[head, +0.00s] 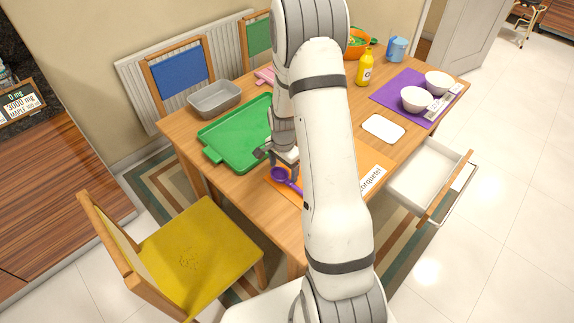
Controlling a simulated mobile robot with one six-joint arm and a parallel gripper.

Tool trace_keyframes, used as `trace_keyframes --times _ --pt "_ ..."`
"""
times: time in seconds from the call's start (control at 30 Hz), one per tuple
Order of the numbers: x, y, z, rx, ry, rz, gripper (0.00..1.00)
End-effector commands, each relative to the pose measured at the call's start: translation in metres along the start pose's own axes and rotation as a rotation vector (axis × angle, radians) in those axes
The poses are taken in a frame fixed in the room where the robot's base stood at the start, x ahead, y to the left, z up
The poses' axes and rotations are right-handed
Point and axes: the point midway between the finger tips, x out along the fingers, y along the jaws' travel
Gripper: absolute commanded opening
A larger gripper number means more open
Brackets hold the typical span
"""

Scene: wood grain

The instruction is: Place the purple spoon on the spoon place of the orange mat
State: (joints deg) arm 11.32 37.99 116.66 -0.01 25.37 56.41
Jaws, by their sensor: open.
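The purple spoon (280,174) shows in the head view at the left edge of the orange mat (345,158), its handle running down to the right until my arm hides it. I cannot tell if the spoon lies fully on the mat. My arm covers the middle of the mat, and the spoon place cannot be made out. A white label with black lettering (371,178) shows on the mat's right side. My gripper (279,160) is open, pointing down just above and beside the spoon's bowl. I see no grip on the spoon.
A green tray (225,135) lies left of my gripper, with a grey pan (214,98) behind it. A white plate (384,128), yellow bottle (364,68) and purple mat (397,86) with white bowls are to the right. An open drawer (432,178) juts out. A yellow chair (200,250) stands front left.

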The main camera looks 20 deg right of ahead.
Motion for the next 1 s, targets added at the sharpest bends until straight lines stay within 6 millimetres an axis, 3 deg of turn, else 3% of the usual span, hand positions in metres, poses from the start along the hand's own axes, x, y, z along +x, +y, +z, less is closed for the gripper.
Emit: trace_keyframes --times 0.27,0.7,1.0 --pt "-0.013 -0.001 0.000 0.000 0.002 -0.003 0.77" --pt "-0.102 -0.001 0.000 -0.001 0.003 -0.004 0.77" --pt "-0.134 0.002 0.006 -0.037 0.006 -0.009 0.77"
